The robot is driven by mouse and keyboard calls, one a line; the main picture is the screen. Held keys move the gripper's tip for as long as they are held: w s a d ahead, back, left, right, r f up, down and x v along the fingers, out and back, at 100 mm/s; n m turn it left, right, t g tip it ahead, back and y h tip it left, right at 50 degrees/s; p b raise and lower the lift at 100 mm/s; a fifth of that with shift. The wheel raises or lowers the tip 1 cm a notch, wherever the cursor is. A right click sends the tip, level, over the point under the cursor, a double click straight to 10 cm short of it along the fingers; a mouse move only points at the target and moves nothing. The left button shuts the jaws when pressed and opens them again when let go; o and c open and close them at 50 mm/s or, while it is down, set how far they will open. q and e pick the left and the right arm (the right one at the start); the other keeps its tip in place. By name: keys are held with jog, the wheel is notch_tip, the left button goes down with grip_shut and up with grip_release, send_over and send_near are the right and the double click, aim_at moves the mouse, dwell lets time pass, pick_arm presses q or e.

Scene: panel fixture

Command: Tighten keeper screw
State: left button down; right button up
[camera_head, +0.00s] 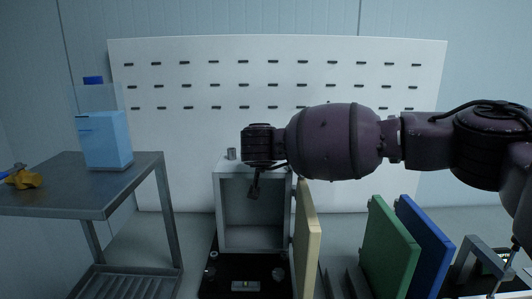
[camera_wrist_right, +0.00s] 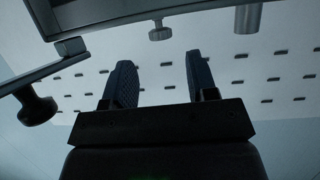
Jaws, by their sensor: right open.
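A grey box-like fixture frame (camera_head: 223,210) with an open front stands on a black base (camera_head: 225,288). A small grey knob (camera_head: 231,154) stands on its top left. In the right wrist view, two round knobs, one short (camera_wrist_right: 160,32) and one longer (camera_wrist_right: 247,18), project from the frame edge, and a third dark knob (camera_wrist_right: 38,109) is at the left. I cannot tell which is the keeper screw. My right gripper (camera_head: 254,193) is in front of the frame's upper part; its fingers in the wrist view (camera_wrist_right: 160,72) are apart with nothing between them. My left gripper is out of view.
A beige panel (camera_head: 307,240) stands right of the frame, with green (camera_head: 389,248) and blue (camera_head: 425,245) panels further right. A metal cart (camera_head: 60,200) at left holds a blue container (camera_head: 105,140) and a yellow object (camera_head: 25,179). A white slotted board (camera_head: 180,130) is behind.

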jog(key=b+x, duration=0.1)
jog(key=x, duration=0.3)
jog(key=shift+w+f, duration=0.15)
jog(key=shift+w, duration=0.25)
jog(key=shift+c, duration=0.3)
jog(key=c, duration=0.9)
jog(key=shift+o, duration=0.2)
jog(key=shift+a, duration=0.1)
jog(key=shift+m+h, duration=0.3)
